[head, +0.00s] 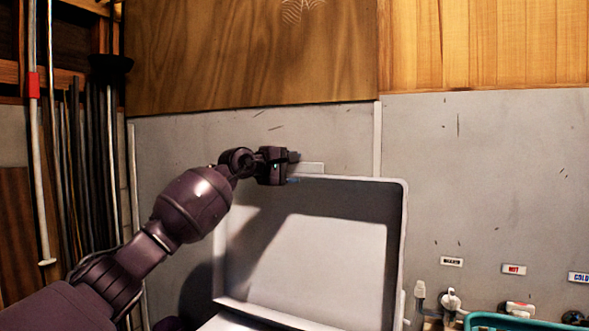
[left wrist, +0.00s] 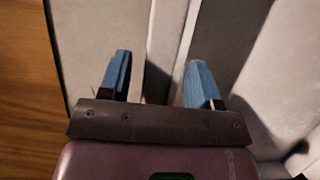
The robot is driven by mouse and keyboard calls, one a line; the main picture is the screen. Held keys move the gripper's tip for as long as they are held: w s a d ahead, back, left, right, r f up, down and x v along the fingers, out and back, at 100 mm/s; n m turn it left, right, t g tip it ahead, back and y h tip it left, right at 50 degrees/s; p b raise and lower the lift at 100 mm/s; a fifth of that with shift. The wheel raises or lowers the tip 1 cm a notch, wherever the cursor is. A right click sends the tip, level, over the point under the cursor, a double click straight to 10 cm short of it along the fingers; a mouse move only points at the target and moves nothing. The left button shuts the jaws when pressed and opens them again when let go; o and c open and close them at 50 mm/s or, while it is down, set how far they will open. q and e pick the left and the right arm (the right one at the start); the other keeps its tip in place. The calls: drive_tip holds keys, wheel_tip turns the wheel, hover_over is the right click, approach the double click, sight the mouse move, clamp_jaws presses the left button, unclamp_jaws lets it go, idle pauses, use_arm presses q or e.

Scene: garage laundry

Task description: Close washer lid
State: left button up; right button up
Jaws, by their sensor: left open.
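The washer lid (head: 320,254) stands raised in the head view, its pale inner face toward me. Part of the washer's top (head: 240,321) shows at the bottom edge. My left gripper (head: 293,168) is at the lid's upper left edge, its fingers pointing right. One finger shows above the lid's top edge and one near it. In the left wrist view my left gripper's blue fingers (left wrist: 157,78) are spread apart, with a pale edge of the lid (left wrist: 182,40) running between or beyond them. I cannot tell whether they touch it. My right gripper is in neither view.
A grey wall (head: 480,180) with wood panels above stands behind the lid. Taps and hoses (head: 450,300) and a teal basket rim (head: 520,321) are at the lower right. Poles and long tools (head: 95,170) lean at the left.

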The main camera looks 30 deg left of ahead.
use_arm(q)
drive_tip(key=shift+w+d, duration=0.2)
drive_tip(key=shift+w, duration=0.3)
